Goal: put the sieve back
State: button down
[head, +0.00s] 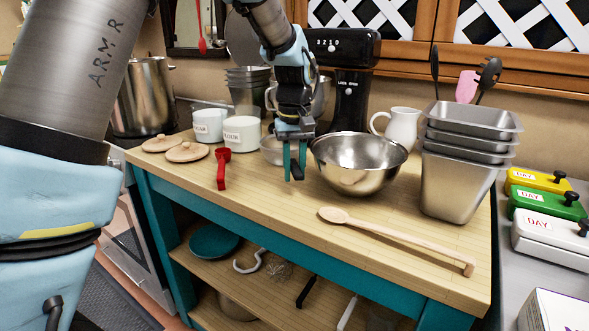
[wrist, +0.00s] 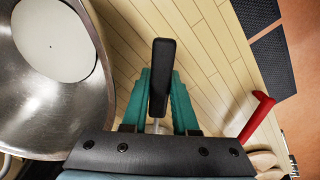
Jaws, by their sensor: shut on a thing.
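My gripper (head: 293,173) is above the worktop, left of the large steel bowl (head: 352,182). Its teal fingers are shut on a black handle (wrist: 162,75); a short bit of thin metal shank shows below the handle in the wrist view. I take this to be the sieve's handle. Its basket cannot be made out for certain. A small grey metal bowl shape (head: 272,151) shows just behind and left of my gripper in the head view; I cannot tell whether it belongs to the handle. In the wrist view the large bowl (wrist: 30,110) has a flat white surface inside.
White canisters (head: 241,133), a black mixer (head: 352,100) and a white jug (head: 400,130) stand behind. A wooden spoon (head: 390,238) lies in front of stacked steel pans (head: 455,185). The front middle worktop is clear.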

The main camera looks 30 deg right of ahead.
jog(key=c, duration=1)
grip_release()
jog(key=shift+o, duration=0.2)
notch_tip(320, 180, up, 12)
jog(key=w+a+f+n, duration=0.15)
jog(key=a+f, duration=0.25)
jog(key=a, duration=0.5)
jog(key=w+a+f+m, duration=0.1)
jog(key=w+a+f, duration=0.2)
jog(key=a, duration=0.5)
jog(key=s+a+f, duration=0.4)
jog(key=a, duration=0.6)
jog(key=s+a+f+n+t, duration=0.1)
jog(key=s+a+f, duration=0.3)
jog(key=a, duration=0.5)
jog(key=shift+a+f, duration=0.3)
jog(key=shift+a, duration=0.05)
